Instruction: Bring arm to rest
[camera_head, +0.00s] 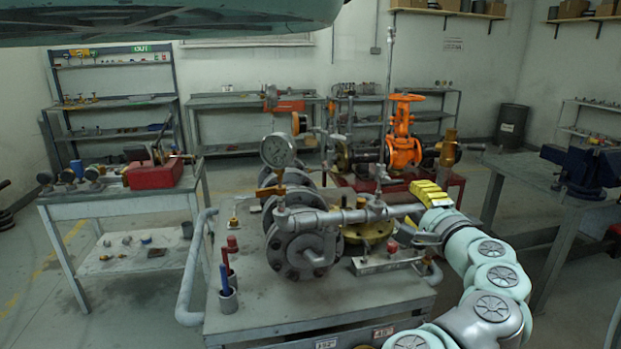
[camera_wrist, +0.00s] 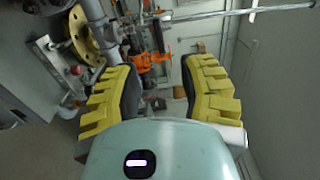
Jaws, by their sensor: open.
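My gripper (camera_head: 428,192) has yellow ribbed fingers and is at the right end of the pipe assembly on the grey bench. My arm comes up from the lower right to it. In the wrist view my gripper (camera_wrist: 160,95) has its two yellow fingers spread wide, with nothing held between them. An orange gate valve (camera_head: 403,135) stands upright behind the gripper. It also shows beyond the fingers in the wrist view (camera_wrist: 147,60). Whether the gripper touches the pipe (camera_head: 330,216) cannot be told.
The grey bench (camera_head: 330,300) carries the flanged pipework, a pressure gauge (camera_head: 278,150) and a yellow flange (camera_head: 368,230). A table with a blue vise (camera_head: 588,170) stands at right. A side table with a red box (camera_head: 155,174) stands at left. Floor shows between them.

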